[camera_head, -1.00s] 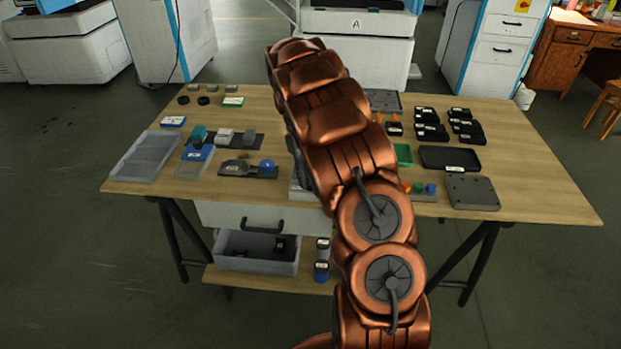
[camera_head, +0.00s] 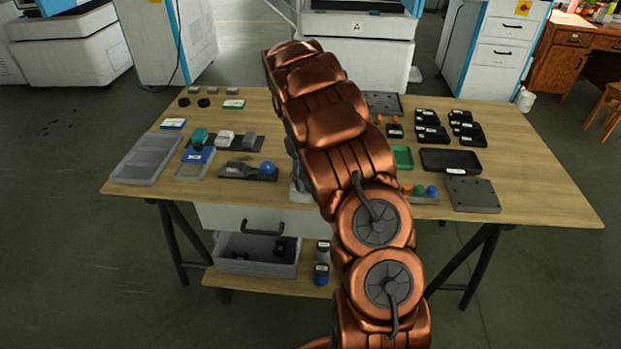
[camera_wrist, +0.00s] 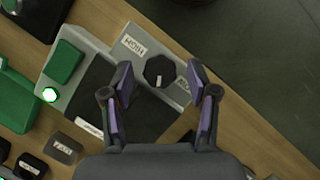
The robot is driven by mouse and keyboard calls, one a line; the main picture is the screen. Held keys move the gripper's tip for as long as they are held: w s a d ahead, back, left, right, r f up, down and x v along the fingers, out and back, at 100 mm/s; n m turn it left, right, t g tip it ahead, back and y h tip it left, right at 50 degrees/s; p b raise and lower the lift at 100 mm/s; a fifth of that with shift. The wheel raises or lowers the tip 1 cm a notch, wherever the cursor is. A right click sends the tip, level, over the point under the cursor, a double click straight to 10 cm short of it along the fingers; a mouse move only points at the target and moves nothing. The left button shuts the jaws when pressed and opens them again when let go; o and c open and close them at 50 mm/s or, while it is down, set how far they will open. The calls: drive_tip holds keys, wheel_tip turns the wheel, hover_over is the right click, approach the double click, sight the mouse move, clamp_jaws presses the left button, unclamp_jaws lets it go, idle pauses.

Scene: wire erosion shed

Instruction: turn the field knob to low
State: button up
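The field knob (camera_wrist: 159,70) is a round black knob with a white pointer mark, on a light grey control box (camera_wrist: 118,52) in the wrist view. Its mark points towards the bottom of the picture. A label reading HIGH (camera_wrist: 131,44) is left of the knob; a partly hidden label (camera_wrist: 184,85) is to its right. My gripper (camera_wrist: 159,76) is open, one finger on each side of the knob, with visible gaps. In the head view my arm hides the gripper and knob.
In the head view, a black tray (camera_head: 450,160) and a grey plate (camera_head: 473,194) lie right of my arm. A grey tray (camera_head: 146,158) is at the left.

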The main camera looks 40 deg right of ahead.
drive_tip(key=shift+v, duration=3.8)
drive_tip(key=shift+f+b, duration=0.1)
drive_tip(key=shift+b, duration=0.2)
